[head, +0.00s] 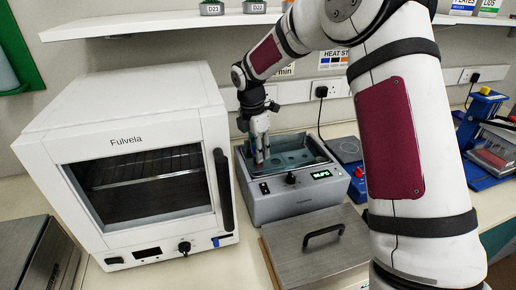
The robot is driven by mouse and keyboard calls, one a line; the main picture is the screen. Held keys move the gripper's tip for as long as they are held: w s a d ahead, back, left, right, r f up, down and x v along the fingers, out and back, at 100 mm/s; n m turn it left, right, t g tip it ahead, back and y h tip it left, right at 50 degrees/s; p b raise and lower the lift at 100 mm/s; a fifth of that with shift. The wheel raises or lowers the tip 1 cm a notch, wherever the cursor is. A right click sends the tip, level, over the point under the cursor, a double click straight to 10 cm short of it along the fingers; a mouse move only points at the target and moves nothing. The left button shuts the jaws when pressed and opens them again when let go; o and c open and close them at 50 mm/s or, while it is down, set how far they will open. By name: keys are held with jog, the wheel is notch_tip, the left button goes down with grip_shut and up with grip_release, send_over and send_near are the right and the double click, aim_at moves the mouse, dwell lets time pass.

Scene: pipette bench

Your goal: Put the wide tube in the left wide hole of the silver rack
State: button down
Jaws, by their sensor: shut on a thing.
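My gripper (262,150) points down over the left part of the open grey water bath (300,203). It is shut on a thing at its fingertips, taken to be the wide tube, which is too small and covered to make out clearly. The fingertips are at or below the level of the bath's rim; I cannot tell whether the held thing touches anything inside.
A white Fulvela oven (140,88) stands close left of the bath. A steel lid with a black handle (318,262) lies in front. A small plate device (345,148) and blue equipment (480,165) stand to the right. A shelf (170,23) runs above. My arm blocks the right middle.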

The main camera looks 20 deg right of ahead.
jog(key=c, duration=1.2)
grip_release()
jog(key=shift+r, duration=0.1)
notch_tip(320, 180, up, 12)
jog(key=a, duration=0.1)
jog(key=shift+s+a, duration=0.2)
jog(key=shift+s, duration=0.05)
